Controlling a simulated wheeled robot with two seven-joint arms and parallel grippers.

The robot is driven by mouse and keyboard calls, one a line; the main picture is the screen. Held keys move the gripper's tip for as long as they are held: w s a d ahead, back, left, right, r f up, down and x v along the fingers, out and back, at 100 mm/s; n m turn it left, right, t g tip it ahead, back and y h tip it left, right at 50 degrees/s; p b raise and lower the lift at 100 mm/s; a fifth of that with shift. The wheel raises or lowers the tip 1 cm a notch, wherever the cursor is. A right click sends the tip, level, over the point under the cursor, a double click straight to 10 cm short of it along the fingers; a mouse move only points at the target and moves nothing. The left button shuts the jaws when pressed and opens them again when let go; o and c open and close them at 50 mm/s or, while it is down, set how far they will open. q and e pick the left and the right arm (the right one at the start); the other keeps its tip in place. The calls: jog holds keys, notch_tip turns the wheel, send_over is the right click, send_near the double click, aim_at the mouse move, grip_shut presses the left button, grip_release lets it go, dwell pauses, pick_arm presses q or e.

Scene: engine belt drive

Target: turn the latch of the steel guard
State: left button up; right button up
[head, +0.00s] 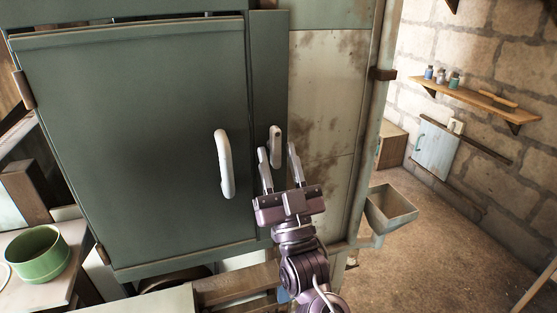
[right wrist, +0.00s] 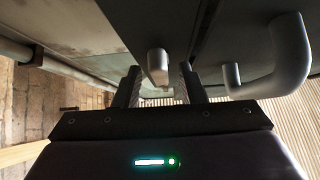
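The steel guard (head: 140,130) is a large dark green door with a pale upright bar handle (head: 224,163). The latch (head: 276,143) is a small pale, roughly upright lever on the green strip just right of the door. My right gripper (head: 277,152) is open, its two fingertips at the lower part of the latch, one on each side. In the right wrist view the latch (right wrist: 157,63) shows between the spread fingers (right wrist: 158,80), with a gap visible on both sides. The handle (right wrist: 288,60) is to the right there. My left gripper is not in view.
A rusty pale panel (head: 325,95) is right of the latch. A metal hopper (head: 391,211) sticks out low on the right. A green pot (head: 38,255) stands on a bench at the left. The floor at the right (head: 425,250) is clear.

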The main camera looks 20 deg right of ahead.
jog(key=b+v, duration=0.3)
jog(key=v, duration=0.4)
jog(key=shift+s+f, duration=0.3)
